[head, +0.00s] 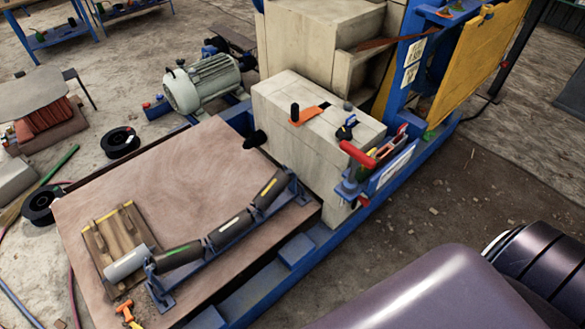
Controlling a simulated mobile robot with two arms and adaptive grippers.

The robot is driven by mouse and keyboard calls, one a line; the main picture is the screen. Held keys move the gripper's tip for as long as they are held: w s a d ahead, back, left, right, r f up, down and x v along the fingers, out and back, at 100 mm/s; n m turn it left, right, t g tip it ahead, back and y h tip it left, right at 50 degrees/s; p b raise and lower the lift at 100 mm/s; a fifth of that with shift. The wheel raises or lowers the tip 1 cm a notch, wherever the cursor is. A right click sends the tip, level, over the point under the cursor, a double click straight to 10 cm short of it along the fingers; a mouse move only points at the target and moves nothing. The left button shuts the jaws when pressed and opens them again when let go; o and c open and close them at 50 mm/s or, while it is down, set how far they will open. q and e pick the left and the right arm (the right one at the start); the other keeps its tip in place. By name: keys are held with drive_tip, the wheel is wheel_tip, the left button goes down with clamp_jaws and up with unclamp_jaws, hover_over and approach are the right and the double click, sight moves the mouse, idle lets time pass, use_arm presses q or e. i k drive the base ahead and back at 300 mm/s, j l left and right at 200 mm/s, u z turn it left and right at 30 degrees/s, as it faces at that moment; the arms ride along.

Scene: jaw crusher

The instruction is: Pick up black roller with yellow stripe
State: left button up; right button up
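The black roller with a yellow stripe (268,188) is the far right one in a row of rollers on a blue frame (222,256). It lies tilted, its upper end toward the beige block. The roller beside it (230,229) is dark with a pale stripe. After that comes a dark roller with a greenish stripe (178,256). A grey roller (125,263) lies at the left end, over a wooden board. Neither of my grippers shows in the head view.
The frame stands on a brown plate (150,170). A beige block (310,120) with tools and a red-handled item (357,155) rises just behind the yellow-striped roller. A grey motor (202,84) is farther back. My own arm fills the lower right. Dirt floor is open at right.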

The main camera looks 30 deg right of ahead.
sight(280, 180)
drive_tip(key=z, duration=0.7)
drive_tip(key=u, duration=1.45)
drive_tip(key=l+z, duration=0.1)
drive_tip(key=z, duration=1.3)
